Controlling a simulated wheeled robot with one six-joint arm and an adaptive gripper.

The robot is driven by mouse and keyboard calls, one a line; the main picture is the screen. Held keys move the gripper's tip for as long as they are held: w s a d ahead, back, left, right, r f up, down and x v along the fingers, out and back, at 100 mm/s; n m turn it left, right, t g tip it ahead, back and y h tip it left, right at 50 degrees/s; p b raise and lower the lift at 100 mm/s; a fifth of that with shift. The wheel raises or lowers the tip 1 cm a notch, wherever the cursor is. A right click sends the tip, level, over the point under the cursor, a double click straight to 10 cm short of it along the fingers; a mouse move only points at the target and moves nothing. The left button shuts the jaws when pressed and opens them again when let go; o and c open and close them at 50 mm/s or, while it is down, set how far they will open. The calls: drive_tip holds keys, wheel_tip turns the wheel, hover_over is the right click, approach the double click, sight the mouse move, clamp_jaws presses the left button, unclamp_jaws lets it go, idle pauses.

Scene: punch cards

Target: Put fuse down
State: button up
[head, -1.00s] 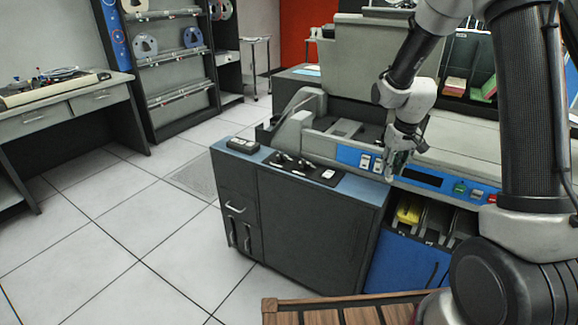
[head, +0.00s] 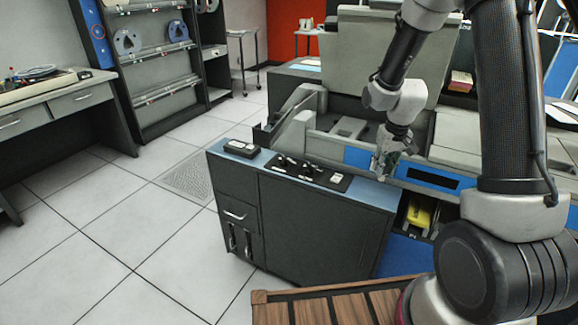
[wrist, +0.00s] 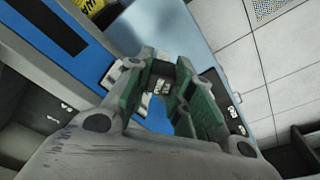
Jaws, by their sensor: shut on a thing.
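My gripper (head: 381,170) is over the blue front edge of the grey machine, just right of the black switch strip on the cabinet top. In the wrist view, its green-padded fingers (wrist: 163,74) point away and are close together.
The black switch strip (head: 311,173) and a small dark box (head: 241,148) sit on the cabinet top. A yellow item (head: 420,214) is in an open slot below the machine's front. A wooden slatted surface (head: 330,309) is close in front. Floor at left is clear.

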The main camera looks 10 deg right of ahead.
drive_tip(key=s+d+r+n+y, duration=0.1)
drive_tip(key=s+d+r+n, duration=0.35)
drive_tip(key=n, duration=0.65)
drive_tip(key=shift+g, duration=0.3)
drive_tip(key=f, duration=1)
drive_tip(key=shift+a+f, duration=0.1)
drive_tip(key=shift+a, duration=0.15)
drive_tip(key=o, duration=0.9)
drive_tip(key=shift+f, duration=0.1)
